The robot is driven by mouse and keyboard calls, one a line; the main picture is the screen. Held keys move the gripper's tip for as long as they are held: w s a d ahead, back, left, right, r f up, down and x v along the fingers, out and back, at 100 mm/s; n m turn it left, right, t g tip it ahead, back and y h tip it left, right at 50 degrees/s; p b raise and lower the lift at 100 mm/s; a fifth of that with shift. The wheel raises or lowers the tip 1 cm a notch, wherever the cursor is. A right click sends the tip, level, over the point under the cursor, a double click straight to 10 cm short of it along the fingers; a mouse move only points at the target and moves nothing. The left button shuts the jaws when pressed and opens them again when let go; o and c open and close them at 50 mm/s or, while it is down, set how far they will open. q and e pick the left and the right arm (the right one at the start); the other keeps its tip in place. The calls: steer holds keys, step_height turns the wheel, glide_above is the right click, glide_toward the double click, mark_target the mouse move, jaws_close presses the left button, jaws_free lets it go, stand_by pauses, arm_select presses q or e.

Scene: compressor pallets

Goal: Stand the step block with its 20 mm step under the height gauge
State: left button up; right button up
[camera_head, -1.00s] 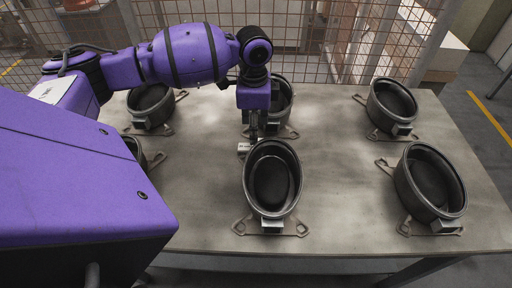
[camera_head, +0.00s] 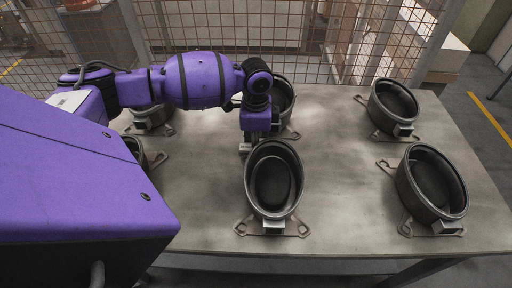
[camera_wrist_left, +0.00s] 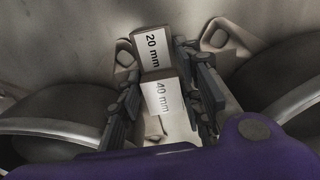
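The step block (camera_wrist_left: 160,80) shows in the left wrist view, with a white face marked "20 mm" and a nearer one marked "40 mm". My left gripper (camera_wrist_left: 161,72) has one dark finger on each side of it. A narrow light gap shows beside the right finger, so the fingers look open around the block. In the head view my left gripper (camera_head: 250,145) is low over the table, just behind the front middle round housing, and hides most of the block. I cannot make out a height gauge. My right gripper is out of view.
Several dark round housings on flat metal brackets stand on the grey table (camera_head: 335,190), including the front middle one (camera_head: 272,185), front right one (camera_head: 432,182) and back right one (camera_head: 393,105). A wire mesh fence (camera_head: 310,45) runs behind. The table's centre right is clear.

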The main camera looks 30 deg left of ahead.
arm_select(q)
jaws_close()
steer(key=shift+r, duration=0.1)
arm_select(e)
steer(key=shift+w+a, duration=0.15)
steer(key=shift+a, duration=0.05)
arm_select(q)
step_height(320, 180, up, 18)
steer(key=s+d+f+n+p, duration=0.2)
steer(key=s+d+n, duration=0.8)
steer(key=d, duration=0.4)
steer(key=shift+n, duration=0.9)
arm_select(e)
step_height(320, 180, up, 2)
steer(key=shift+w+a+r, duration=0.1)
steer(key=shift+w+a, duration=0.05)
arm_select(q)
steer(key=shift+s, duration=0.1)
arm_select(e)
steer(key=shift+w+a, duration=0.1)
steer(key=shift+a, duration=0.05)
